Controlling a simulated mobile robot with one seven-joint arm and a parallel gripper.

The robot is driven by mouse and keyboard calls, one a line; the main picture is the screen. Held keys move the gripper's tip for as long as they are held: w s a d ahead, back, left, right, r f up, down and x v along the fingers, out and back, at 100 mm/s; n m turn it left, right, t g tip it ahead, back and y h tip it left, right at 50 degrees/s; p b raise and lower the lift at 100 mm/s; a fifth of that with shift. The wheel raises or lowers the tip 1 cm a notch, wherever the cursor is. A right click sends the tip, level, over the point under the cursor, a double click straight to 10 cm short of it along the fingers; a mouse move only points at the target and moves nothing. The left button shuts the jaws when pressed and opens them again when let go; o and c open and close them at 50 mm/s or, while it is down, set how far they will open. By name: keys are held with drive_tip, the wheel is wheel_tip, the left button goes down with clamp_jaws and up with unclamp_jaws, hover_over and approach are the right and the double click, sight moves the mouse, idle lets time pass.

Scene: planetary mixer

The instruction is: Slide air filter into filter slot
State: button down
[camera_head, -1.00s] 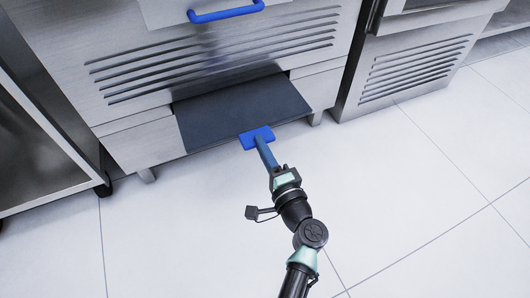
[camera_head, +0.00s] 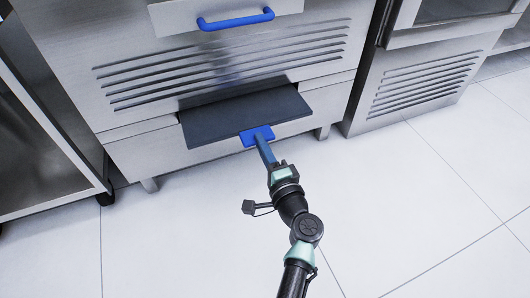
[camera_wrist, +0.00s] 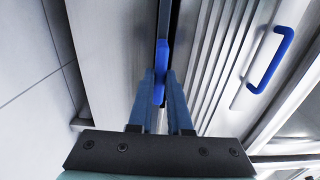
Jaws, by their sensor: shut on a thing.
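The air filter (camera_head: 240,112) is a flat dark grey panel with a blue tab (camera_head: 257,135) on its front edge. Its back part is inside the filter slot (camera_head: 190,101), a low opening in the steel cabinet front, and its front part sticks out. My gripper (camera_head: 262,146) is shut on the blue tab. In the wrist view my gripper (camera_wrist: 158,98) has its two blue fingers on either side of the blue tab (camera_wrist: 161,60). The filter (camera_wrist: 164,18) shows there edge-on as a dark strip. The filter's inner end is hidden in the cabinet.
Louvred vents (camera_head: 225,65) and a blue handle (camera_head: 236,19) are above the slot. A second vented steel unit (camera_head: 420,78) stands at the right, and an open steel frame (camera_head: 45,130) at the left. The tiled floor (camera_head: 400,210) in front is clear.

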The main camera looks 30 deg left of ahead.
sight(247, 116)
drive_tip(key=shift+w+a, duration=0.1)
drive_tip(key=shift+a, duration=0.05)
drive_tip(key=shift+b+x, duration=0.5)
drive_tip(key=shift+x, duration=1.75)
drive_tip(key=shift+x, duration=2.8)
drive_tip(key=c, duration=0.8)
unclamp_jaws()
drive_tip(key=shift+o, duration=0.2)
drive_tip(key=shift+f, duration=0.1)
